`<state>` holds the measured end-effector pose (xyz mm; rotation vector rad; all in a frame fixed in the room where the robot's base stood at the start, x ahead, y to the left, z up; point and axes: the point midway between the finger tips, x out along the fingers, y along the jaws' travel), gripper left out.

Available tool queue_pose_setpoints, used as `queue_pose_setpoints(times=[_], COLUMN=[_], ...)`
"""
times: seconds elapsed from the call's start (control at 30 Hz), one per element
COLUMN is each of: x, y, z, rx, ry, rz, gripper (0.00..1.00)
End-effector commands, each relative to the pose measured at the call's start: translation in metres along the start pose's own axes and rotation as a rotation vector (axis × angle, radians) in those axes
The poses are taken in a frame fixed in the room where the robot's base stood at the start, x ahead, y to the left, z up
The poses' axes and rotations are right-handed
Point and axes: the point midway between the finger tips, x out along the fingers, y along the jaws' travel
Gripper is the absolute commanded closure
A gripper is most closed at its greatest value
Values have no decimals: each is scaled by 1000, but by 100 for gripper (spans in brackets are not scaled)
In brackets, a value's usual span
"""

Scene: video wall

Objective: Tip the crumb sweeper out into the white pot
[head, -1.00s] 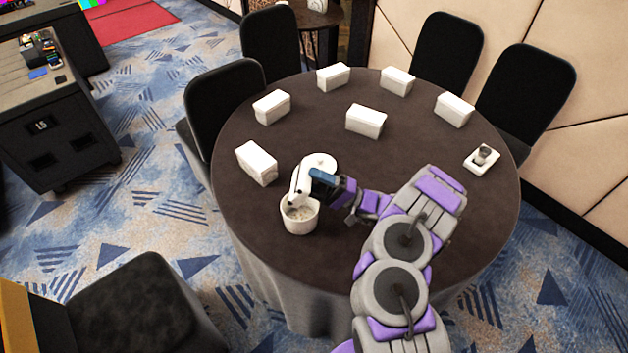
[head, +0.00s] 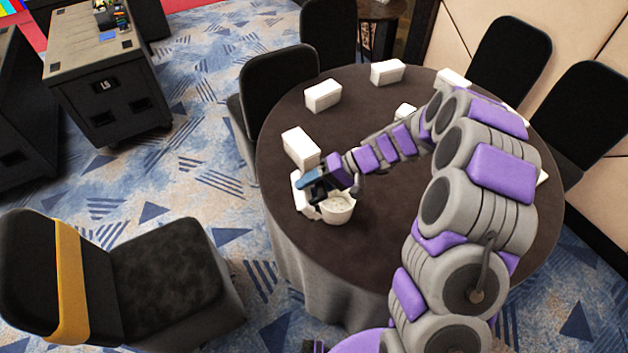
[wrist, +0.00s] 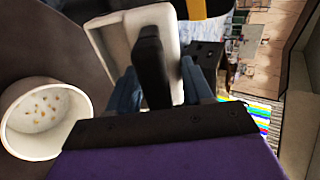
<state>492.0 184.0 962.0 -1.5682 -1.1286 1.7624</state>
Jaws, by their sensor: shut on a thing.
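The white pot (head: 338,209) stands upright on the round brown table, near its left edge. In the wrist view the pot (wrist: 45,118) is at the left, and small tan crumbs lie on its inside floor. My gripper (head: 312,184) is just left of and above the pot. It is shut on the black handle (wrist: 152,65) of the white crumb sweeper (head: 303,197), which also shows in the wrist view (wrist: 115,35). The sweeper is tilted and beside the pot. In the head view my gripper partly hides it, and I cannot tell whether it touches the pot.
A white box (head: 300,147) stands close behind the gripper, with more boxes (head: 322,95) farther along the brown table (head: 285,215). Black chairs (head: 277,85) surround the table. The table's front is bare. My arm hides much of its right side.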

Motion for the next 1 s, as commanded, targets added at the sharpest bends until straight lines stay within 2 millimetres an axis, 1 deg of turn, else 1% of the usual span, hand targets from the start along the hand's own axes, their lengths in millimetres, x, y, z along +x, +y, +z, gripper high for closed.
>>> queue_pose_setpoints(times=[0.03, 0.17, 0.23, 0.3, 0.5, 0.57, 0.7, 0.8, 1.0], x=[-1, -5, -10, -16, -38, -47, -75, -90, -106], y=[-4, -3, -3, 0, 1, 0, -6, -12, -22], z=[2, 2, 1, -2, -15, -21, -37, -46, -55], rx=[3, 34, 67, 105, 209, 242, 323, 363, 399], ry=[9, 59, 93, 125, 187, 204, 231, 239, 243], rz=[59, 248, 372, 482, 706, 764, 886, 933, 981], gripper=[92, 92, 92, 92, 92, 92, 92, 92, 92])
